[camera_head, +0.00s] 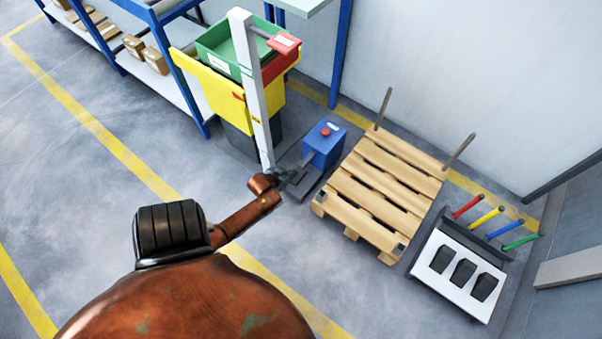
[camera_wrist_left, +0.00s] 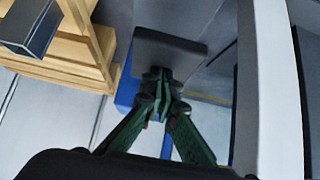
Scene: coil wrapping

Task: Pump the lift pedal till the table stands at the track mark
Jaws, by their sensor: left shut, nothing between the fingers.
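My left gripper (camera_head: 288,177) is shut and empty, low beside the foot of the pale upright post (camera_head: 252,90). In the left wrist view its fingertips (camera_wrist_left: 158,78) meet or overlap the lower edge of a dark flat plate (camera_wrist_left: 178,45), which looks like the pedal. I cannot tell if they touch it. The plate also shows in the head view (camera_head: 302,181), partly hidden by the gripper. A blue box (camera_head: 323,145) with a red button stands just behind it. I cannot make out the lift table or the track mark for certain. My right gripper is not in view.
A wooden pallet (camera_head: 380,190) with two upright rods lies right of the blue box. A white rack (camera_head: 462,262) with coloured handles stands further right. Yellow, green (camera_head: 222,45) and red bins are stacked behind the post. Blue shelving (camera_head: 150,75) stands at the upper left. Open floor lies left.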

